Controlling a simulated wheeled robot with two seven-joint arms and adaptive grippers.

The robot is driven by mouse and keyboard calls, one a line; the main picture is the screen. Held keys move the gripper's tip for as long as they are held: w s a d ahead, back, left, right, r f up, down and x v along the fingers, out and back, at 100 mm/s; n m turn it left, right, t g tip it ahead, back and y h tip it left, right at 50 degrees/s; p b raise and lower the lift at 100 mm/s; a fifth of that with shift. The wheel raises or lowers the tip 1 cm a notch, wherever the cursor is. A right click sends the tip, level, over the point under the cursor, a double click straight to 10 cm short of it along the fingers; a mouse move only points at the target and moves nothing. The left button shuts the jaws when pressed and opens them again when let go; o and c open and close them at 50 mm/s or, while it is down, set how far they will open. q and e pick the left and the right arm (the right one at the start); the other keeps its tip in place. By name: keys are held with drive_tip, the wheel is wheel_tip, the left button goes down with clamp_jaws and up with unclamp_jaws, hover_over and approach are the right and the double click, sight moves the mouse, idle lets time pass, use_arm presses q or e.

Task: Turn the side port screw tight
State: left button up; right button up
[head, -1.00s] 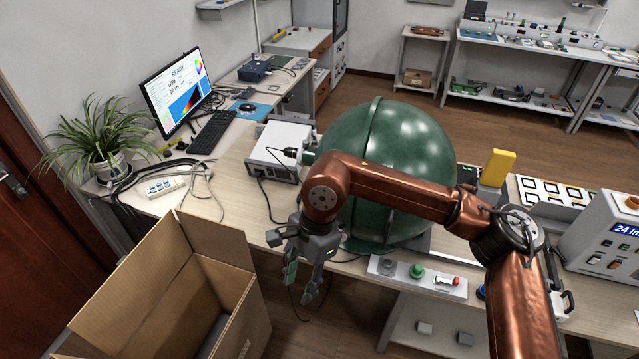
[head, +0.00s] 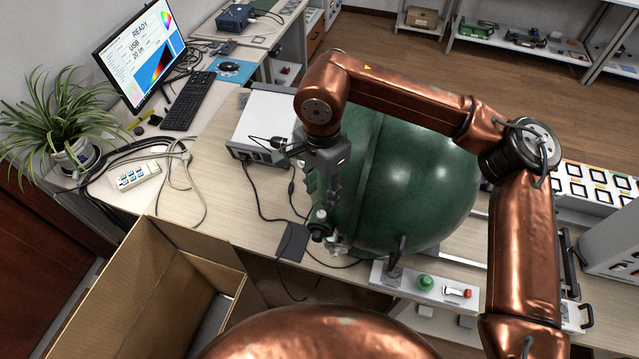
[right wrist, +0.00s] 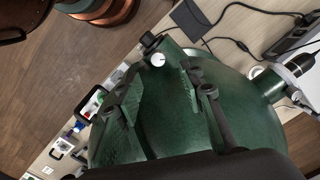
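The large green sphere (head: 425,180) stands on the bench. On its near left side, in the head view, a small dark port fitting (head: 319,228) sits with a small silver part (head: 340,249) beside it. I cannot make out which is the screw. In the right wrist view, a white round head with a dark mark (right wrist: 158,60) shows between the fingers, with a silver knob (right wrist: 148,39) just beyond it. My right gripper (head: 330,195) hangs beside the sphere, fingers downward. Its fingers (right wrist: 163,82) are spread, with nothing seen between them in contact. My left gripper is not in view.
An open cardboard box (head: 150,285) stands at front left. A white instrument box (head: 262,122) with cables is left of the sphere. A control strip with a green button (head: 425,282) lies at the bench's front edge. A flat black pad (head: 292,242) lies near the port.

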sight(321, 214)
drive_tip(key=shift+w+f, duration=0.1)
drive_tip(key=shift+w, duration=0.05)
drive_tip(key=s+f, duration=0.1)
drive_tip(key=f, duration=0.1)
drive_tip(key=shift+s+f, duration=0.4)
drive_tip(key=f, duration=0.1)
drive_tip(key=w+f, duration=0.1)
drive_tip(key=f, duration=0.2)
drive_tip(key=shift+w+a, duration=0.1)
drive_tip(key=shift+w, duration=0.15)
drive_tip(key=shift+s+f, duration=0.1)
drive_tip(key=shift+f, duration=0.05)
drive_tip(key=shift+s, duration=0.3)
drive_tip(key=shift+w, duration=0.1)
drive_tip(key=shift+w+f, duration=0.1)
drive_tip(key=shift+c, duration=0.3)
clamp_jaws()
